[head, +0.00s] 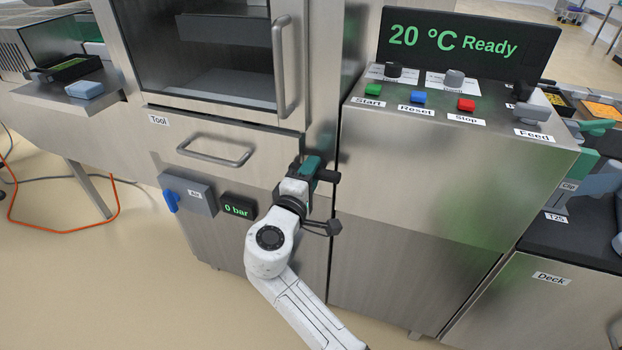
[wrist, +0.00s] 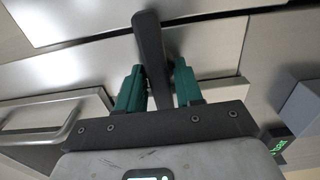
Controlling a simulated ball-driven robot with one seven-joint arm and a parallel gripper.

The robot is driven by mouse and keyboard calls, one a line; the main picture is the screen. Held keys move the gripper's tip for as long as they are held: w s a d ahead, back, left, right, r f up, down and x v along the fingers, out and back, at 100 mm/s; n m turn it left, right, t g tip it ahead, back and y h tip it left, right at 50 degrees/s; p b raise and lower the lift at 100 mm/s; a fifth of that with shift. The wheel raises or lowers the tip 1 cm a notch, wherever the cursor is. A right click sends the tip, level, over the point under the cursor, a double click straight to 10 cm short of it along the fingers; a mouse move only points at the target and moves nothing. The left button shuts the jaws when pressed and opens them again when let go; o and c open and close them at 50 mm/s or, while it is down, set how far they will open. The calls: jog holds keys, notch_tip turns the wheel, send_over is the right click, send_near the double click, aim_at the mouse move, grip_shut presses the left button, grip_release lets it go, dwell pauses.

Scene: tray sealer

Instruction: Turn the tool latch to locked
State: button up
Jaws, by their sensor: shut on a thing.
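The tool latch (wrist: 149,45) is a dark, flat lever on the steel front. In the wrist view it passes between the two green fingers of my gripper (wrist: 159,66) and reaches beyond their tips. My gripper is shut on the latch. In the head view my gripper (head: 312,166) is at the right end of the drawer labelled Tool (head: 160,119); the gripper and wrist hide most or all of the latch there. I cannot read any lock marking near it.
The drawer's bar handle (head: 215,152) is left of my gripper, with the chamber door handle (head: 282,65) above. A grey Air box with a blue knob (head: 171,201) and a 0 bar display (head: 238,207) sit below. The control cabinet (head: 440,170) stands close on the right.

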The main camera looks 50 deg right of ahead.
jog(key=shift+f, duration=0.1)
dwell(0.5)
jog(key=o, duration=0.8)
jog(key=v, duration=1)
jog(key=shift+s+a+p, duration=0.15)
jog(key=shift+a+p, duration=0.25)
